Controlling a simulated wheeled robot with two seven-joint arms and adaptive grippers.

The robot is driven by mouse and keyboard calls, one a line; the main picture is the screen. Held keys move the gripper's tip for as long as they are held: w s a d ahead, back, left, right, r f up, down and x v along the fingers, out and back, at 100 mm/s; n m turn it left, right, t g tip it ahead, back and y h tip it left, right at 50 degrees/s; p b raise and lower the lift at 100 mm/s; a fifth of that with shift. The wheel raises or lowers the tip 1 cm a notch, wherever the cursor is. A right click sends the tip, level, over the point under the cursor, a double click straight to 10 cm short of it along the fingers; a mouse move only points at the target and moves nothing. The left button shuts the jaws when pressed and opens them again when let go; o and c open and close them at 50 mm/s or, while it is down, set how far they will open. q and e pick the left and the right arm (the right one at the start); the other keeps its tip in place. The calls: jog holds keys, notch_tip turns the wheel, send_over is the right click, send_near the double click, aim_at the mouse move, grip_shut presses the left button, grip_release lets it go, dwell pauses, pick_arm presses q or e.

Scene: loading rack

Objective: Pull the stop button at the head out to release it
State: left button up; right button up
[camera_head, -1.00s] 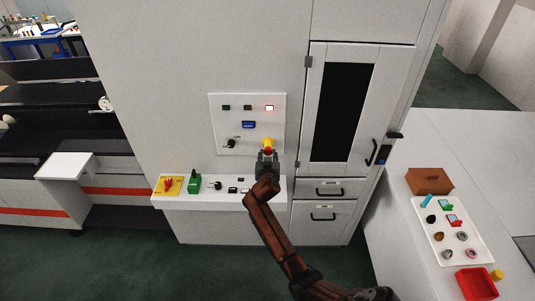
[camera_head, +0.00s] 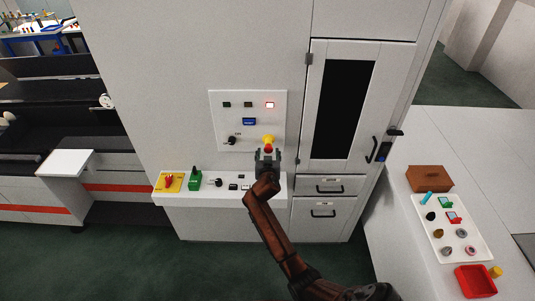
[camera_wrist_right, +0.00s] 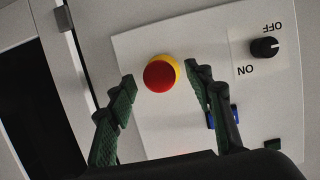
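The stop button is a red mushroom head (camera_wrist_right: 159,75) on a yellow base, mounted on a white panel (camera_wrist_right: 215,35) in the right wrist view. In the head view the yellow base (camera_head: 268,139) and a little red show just beyond my right gripper (camera_head: 267,153). In the right wrist view my right gripper (camera_wrist_right: 163,88) is open, with one finger on each side of the button and clear gaps to it. Nothing is between the fingers in their grasp. My left gripper is in neither view.
The panel also carries an ON/OFF knob (camera_wrist_right: 264,47), a blue part (camera_head: 249,122) and a lit red indicator (camera_head: 269,105). Below it a ledge (camera_head: 205,202) holds a green switch (camera_head: 195,180) and a red-and-yellow switch (camera_head: 169,182). A cabinet door (camera_head: 390,95) is at the right.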

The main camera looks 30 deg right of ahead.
jog(key=v, duration=1.2)
